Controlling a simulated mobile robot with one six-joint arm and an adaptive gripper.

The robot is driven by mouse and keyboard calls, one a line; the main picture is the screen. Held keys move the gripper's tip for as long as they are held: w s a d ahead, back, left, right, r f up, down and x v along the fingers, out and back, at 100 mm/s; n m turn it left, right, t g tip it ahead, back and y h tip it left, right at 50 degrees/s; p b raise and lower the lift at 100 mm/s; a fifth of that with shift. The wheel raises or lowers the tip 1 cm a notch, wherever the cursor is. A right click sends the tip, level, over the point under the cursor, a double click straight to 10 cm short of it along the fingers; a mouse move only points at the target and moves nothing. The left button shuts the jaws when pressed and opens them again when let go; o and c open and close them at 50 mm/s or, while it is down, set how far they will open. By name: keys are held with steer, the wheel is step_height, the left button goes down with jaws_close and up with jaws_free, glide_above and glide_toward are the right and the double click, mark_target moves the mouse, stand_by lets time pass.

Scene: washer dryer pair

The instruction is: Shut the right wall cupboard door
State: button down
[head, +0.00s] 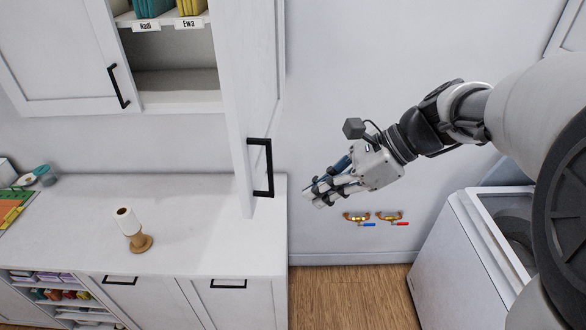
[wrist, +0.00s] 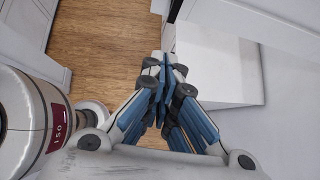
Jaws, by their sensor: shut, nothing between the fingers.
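The right wall cupboard door (head: 236,75) stands open in the head view, swung out toward me, with a black bar handle (head: 260,167) near its lower end. The cupboard opening (head: 175,50) to its left shows shelves. My gripper (head: 312,198) is shut and empty. In the picture it is to the right of the door and its handle, apart from them. In the wrist view my closed fingers (wrist: 165,75) point over the floor and a white surface, and the door does not show there.
The left cupboard door (head: 60,60) has its own black handle. Two brass taps (head: 373,218) are on the wall. A white washer (head: 465,255) stands at lower right. Wooden floor (head: 345,295) lies between.

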steer(key=shift+w+a+f+p, duration=0.1)
steer(key=shift+a, duration=0.65)
steer(key=shift+w+a+f+p, duration=0.15)
steer(key=shift+a, duration=0.65)
steer(key=shift+w+a+f+p, duration=0.1)
steer(key=shift+a, duration=0.65)
